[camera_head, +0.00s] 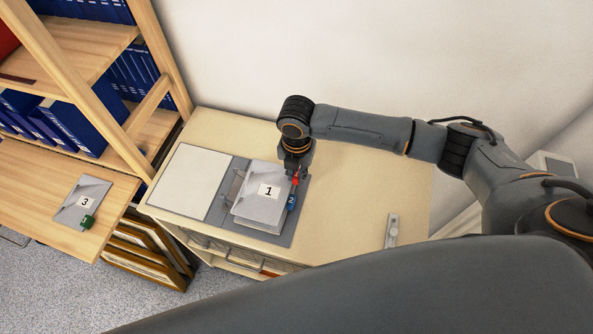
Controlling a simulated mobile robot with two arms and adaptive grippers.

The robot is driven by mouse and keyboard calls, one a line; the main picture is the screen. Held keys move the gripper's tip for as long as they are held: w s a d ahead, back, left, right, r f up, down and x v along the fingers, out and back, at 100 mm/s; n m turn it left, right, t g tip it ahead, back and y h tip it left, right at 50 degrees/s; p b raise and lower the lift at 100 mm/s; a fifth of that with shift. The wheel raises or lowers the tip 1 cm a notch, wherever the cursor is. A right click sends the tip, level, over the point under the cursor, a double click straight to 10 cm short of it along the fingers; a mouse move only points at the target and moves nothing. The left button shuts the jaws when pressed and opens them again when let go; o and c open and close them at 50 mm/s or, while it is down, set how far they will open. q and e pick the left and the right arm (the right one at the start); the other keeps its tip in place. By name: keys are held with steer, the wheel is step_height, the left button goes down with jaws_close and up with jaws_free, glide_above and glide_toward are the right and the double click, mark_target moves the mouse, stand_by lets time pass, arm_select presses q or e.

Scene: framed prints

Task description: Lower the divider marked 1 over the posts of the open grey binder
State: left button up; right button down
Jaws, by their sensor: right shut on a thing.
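The open grey binder (222,197) lies on the cream cabinet top, with a pale panel on its left side. The divider marked 1 (255,207) is over the binder's right side, with a red tab at its right edge. A blue tab marked 2 (291,203) sticks out just below the red one, from a sheet under it. My right gripper (297,173) is shut on the divider marked 1 at its upper right edge, by the red tab. The posts are near the divider's left edge; I cannot tell whether they pass through it. My left gripper is not in view.
A divider marked 3 (78,210) with a green tab lies on the wooden surface at left. Shelves with blue binders (70,125) stand behind it. Framed prints (145,255) lean below. A small grey device (392,231) lies on the cabinet's right side, with bare top around it.

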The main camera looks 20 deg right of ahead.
steer(key=shift+f+b, duration=0.8)
steer(key=shift+f, duration=1)
stand_by(0.4)
steer(key=c, duration=1.3)
jaws_free()
steer(key=shift+o, duration=0.2)
steer(key=shift+r, duration=0.1)
step_height(320, 180, up, 7)
steer(key=p, duration=0.7)
